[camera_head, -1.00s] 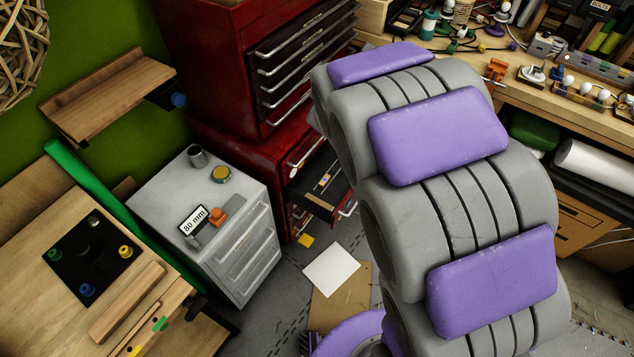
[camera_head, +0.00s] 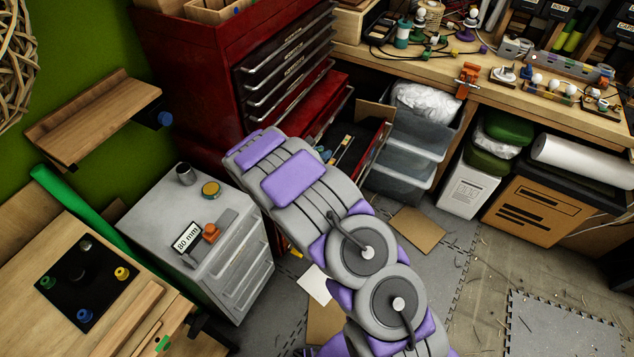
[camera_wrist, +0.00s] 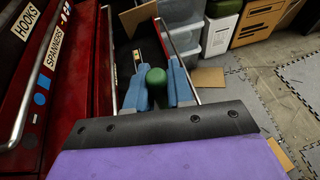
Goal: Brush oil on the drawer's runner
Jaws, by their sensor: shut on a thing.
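My gripper (camera_wrist: 157,88) has two blue fingers closed around a green rounded handle (camera_wrist: 155,76) in the wrist view. The handle's far end and any bristles are hidden. An open drawer (camera_head: 377,142) juts from the red tool cabinet in the head view, with loose items inside. In the head view my arm reaches up-left beside this drawer, and its links hide the gripper. In the wrist view a silver bar (camera_wrist: 177,52) runs just right of the fingers; I cannot tell whether it is a runner or a handle.
Closed red drawers (camera_wrist: 42,62) with labels and silver handles stand on the left in the wrist view. A grey cabinet (camera_head: 190,225) is left of my arm in the head view. Clear bins (camera_head: 405,150) stand under the bench. Open floor lies at the lower right.

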